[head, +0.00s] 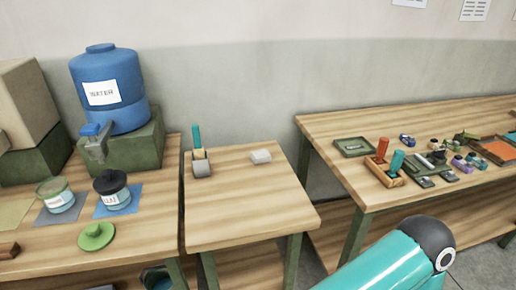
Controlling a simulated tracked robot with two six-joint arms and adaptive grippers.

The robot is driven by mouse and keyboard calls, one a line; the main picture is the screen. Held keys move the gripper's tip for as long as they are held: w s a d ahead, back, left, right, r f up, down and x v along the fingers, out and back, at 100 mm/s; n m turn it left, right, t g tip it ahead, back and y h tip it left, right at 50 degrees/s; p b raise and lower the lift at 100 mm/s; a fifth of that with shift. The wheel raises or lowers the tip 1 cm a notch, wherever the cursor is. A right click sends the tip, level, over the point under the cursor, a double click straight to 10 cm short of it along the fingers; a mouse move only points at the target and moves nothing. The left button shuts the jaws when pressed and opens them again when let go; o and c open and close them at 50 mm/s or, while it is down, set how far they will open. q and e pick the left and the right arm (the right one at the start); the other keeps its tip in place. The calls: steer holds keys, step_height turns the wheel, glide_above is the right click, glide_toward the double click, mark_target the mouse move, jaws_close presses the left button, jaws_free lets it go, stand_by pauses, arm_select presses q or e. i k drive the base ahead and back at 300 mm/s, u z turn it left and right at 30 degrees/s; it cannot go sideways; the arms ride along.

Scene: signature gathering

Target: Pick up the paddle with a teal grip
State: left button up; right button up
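A teal upright grip (196,137) shows at the back left of the small middle table (245,215). It stands in or just behind a grey round holder (201,169), with a pale piece beside its lower end. Its lower part is hidden, so I cannot tell if it is a paddle. On the right table, a teal upright handle (397,162) stands in a small wooden tray beside an orange-red one (382,149). Neither of my grippers is in view. Only a teal link of my own arm shows at the bottom right.
The left table holds a blue water jug (109,87), jars and a green lid (96,237). Several small items crowd the right table (340,128). Gaps separate the tables.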

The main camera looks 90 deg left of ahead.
mark_target(199, 153)
steer(key=z, duration=0.5)
steer(key=i, duration=0.25)
steer(key=u, duration=2.8)
steer(key=k, duration=0.55)
steer(key=z, duration=5.65)
steer(key=k, duration=0.5)
steer(key=u, duration=5.75)
